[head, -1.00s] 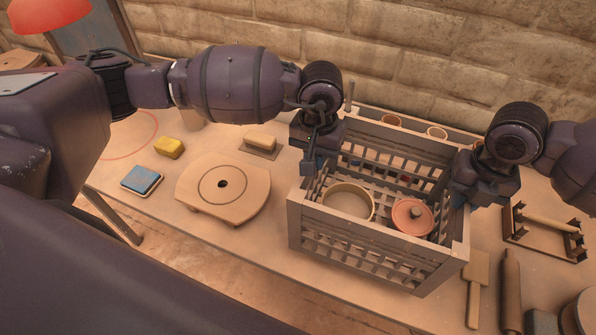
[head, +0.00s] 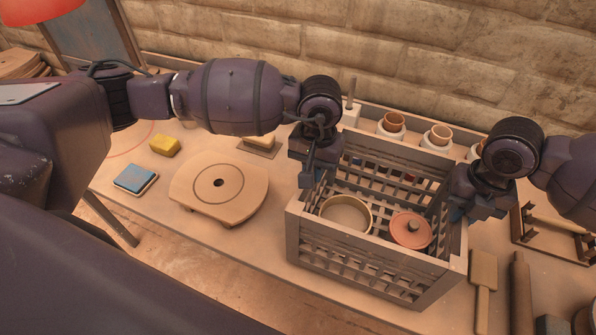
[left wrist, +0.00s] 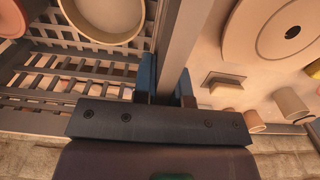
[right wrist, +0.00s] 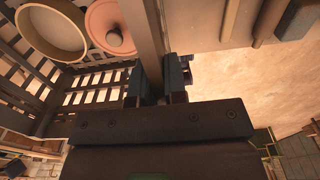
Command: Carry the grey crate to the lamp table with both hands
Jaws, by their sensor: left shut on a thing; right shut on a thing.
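The grey slatted crate (head: 370,255) is in front of me in the head view, over the workbench. It holds a round tan bowl (head: 345,214) and a lidded terracotta pot (head: 411,230). My left gripper (head: 308,172) is shut on the crate's left rim, which runs between its fingers in the left wrist view (left wrist: 180,40). My right gripper (head: 460,210) is shut on the right rim, also seen in the right wrist view (right wrist: 146,30). I cannot tell how far the crate's bottom is above the bench. A red lamp shade (head: 35,10) shows at the top left.
The workbench (head: 190,245) carries a round-marked board (head: 218,190), a blue pad (head: 135,178) and a yellow sponge (head: 165,146) left of the crate. Cups (head: 391,124) stand behind it. A mallet (head: 483,280) and rolling pin (head: 521,290) lie right. A brick wall closes the back.

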